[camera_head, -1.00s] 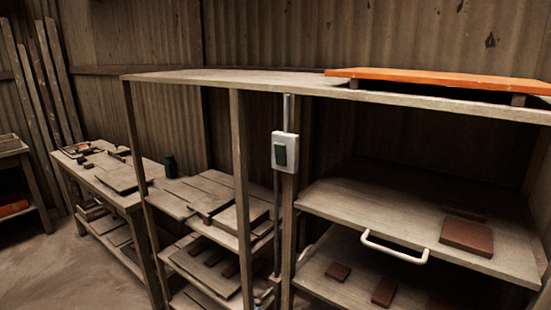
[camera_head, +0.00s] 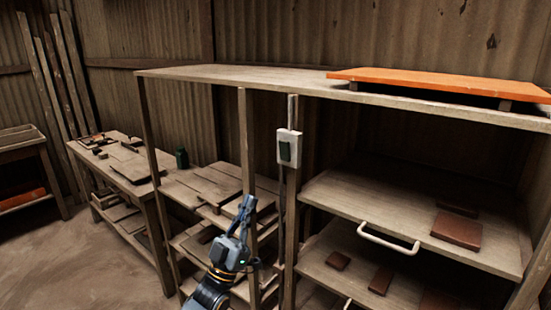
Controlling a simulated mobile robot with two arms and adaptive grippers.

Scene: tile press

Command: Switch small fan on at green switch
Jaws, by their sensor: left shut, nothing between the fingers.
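The green switch (camera_head: 285,151) sits in a pale box (camera_head: 290,136) fixed to a wooden post of the shelf rack. A dark conduit runs down from the box. My left gripper (camera_head: 247,204) has come in from the bottom, below and to the left of the switch, apart from it. Its fingers are together, point upward and hold nothing. No fan can be made out in view. My right gripper is not in view.
The wooden rack (camera_head: 240,74) carries an orange board (camera_head: 440,82) on top. A shelf with a white handle (camera_head: 388,240) and brown tiles (camera_head: 457,231) is at right. A workbench (camera_head: 125,172) stands at left, with open floor in front.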

